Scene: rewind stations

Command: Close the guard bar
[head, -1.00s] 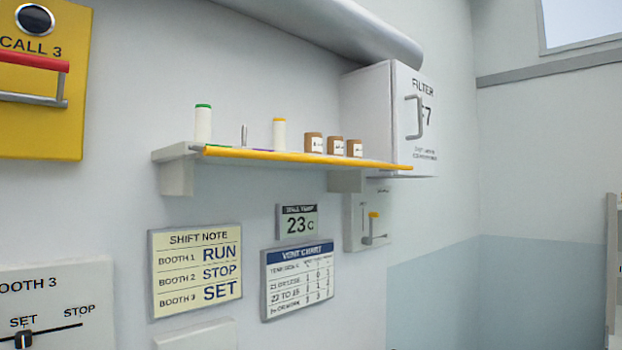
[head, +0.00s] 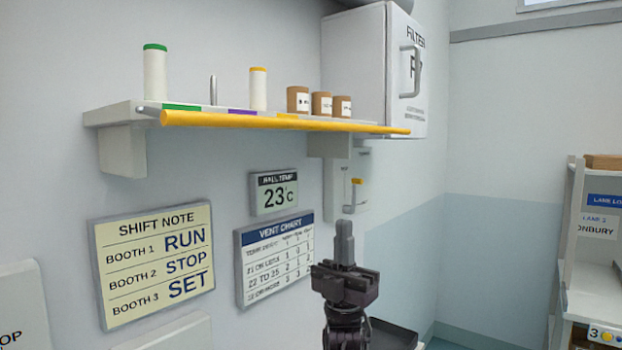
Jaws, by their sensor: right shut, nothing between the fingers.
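The guard bar (head: 280,122) is a long yellow bar along the front edge of the wall shelf (head: 108,113), level with the shelf board and below the tops of the things on it. Its left end hangs on a short grey arm. My right gripper (head: 345,230) points up, shut and empty, below the right part of the bar and apart from it in the picture. How far it is from the bar in depth is hard to tell. My left gripper is not in view.
On the shelf stand a green-topped spool (head: 155,75), a yellow-topped spool (head: 258,90), an empty peg (head: 213,90) and brown jars (head: 298,99). A white filter cabinet (head: 358,60) is at the right end. A rack (head: 590,265) stands far right.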

